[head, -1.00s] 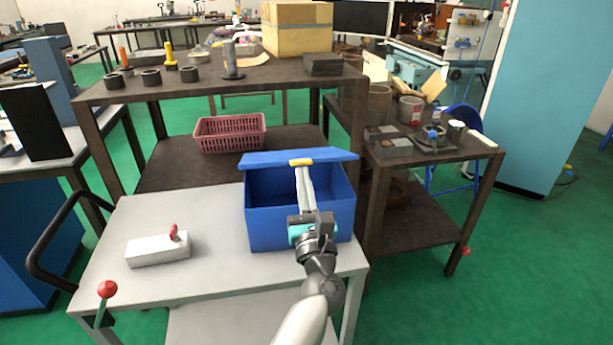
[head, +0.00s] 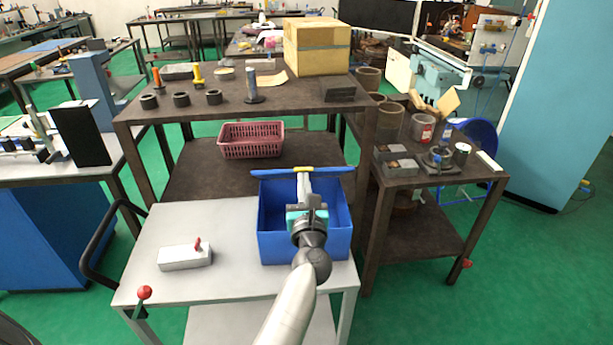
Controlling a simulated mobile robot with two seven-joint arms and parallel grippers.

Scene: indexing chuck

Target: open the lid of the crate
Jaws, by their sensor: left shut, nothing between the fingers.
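The blue crate (head: 275,248) stands on the right part of the grey cart top, and its dark inside shows from above. Its blue lid (head: 330,172) is raised off the opening and appears as a thin, nearly edge-on strip along the crate's back. A yellow piece (head: 303,169) sits at the middle of the lid's edge. My left gripper (head: 304,178) reaches over the crate from the front, shut and empty, with its fingertips right by the lid under the yellow piece. I cannot tell whether they touch it. My right gripper is not in view.
On the grey cart top (head: 215,225), a white block with a red knob (head: 185,257) stands left of the crate. Behind is a dark table (head: 225,107) with a pink basket (head: 252,140) on its lower shelf. A dark side table (head: 450,182) stands to the right.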

